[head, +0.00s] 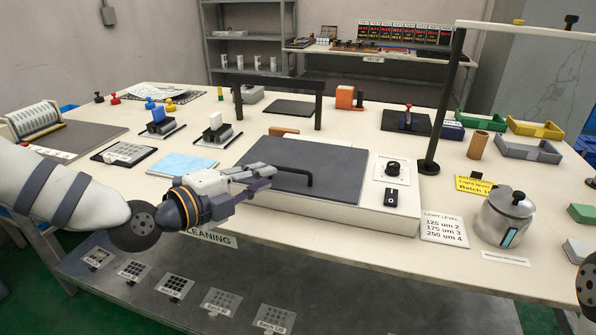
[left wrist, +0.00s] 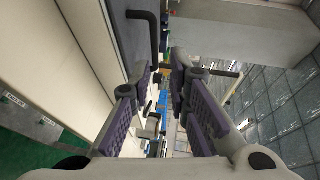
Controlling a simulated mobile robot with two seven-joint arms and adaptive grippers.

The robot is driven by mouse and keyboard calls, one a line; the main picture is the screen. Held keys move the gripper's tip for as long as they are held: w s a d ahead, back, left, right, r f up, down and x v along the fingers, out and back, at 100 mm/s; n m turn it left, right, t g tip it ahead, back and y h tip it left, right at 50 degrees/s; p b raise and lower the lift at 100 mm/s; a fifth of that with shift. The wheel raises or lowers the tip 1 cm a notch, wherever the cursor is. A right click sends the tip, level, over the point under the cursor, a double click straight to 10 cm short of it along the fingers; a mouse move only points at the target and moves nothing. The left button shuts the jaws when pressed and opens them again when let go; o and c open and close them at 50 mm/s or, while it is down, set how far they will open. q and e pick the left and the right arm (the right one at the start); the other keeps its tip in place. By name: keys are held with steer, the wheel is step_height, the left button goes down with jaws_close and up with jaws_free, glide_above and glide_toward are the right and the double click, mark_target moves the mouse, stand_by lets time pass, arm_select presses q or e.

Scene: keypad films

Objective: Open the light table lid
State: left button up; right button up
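The light table (head: 375,214) is a low white box on the bench. Its dark grey lid (head: 340,168) lies flat and shut on top. My left gripper (head: 262,178) is over the lid's front-left part, close to the handle. In the left wrist view its purple-padded fingers (left wrist: 163,72) are apart with nothing between them, and the handle appears beyond the tips. My right gripper is out of view.
A black frame (head: 280,84) stands behind the lid. A steel pot (head: 504,216) and a level card (head: 444,227) stand to the right. A blue sheet (head: 183,165) lies to the left.

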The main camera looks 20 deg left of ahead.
mark_target(289, 171)
arm_select(q)
steer(key=b+x, duration=0.1)
steer(key=x, duration=0.3)
steer(key=f+x, duration=0.1)
steer(key=x, duration=0.3)
steer(key=shift+s+f+b, duration=0.1)
steer(key=shift+f+b, duration=0.1)
steer(key=shift+b, duration=0.15)
steer(key=shift+w+d+r, duration=0.15)
steer(key=shift+w+d, duration=0.1)
steer(key=shift+w, duration=0.3)
jaws_close()
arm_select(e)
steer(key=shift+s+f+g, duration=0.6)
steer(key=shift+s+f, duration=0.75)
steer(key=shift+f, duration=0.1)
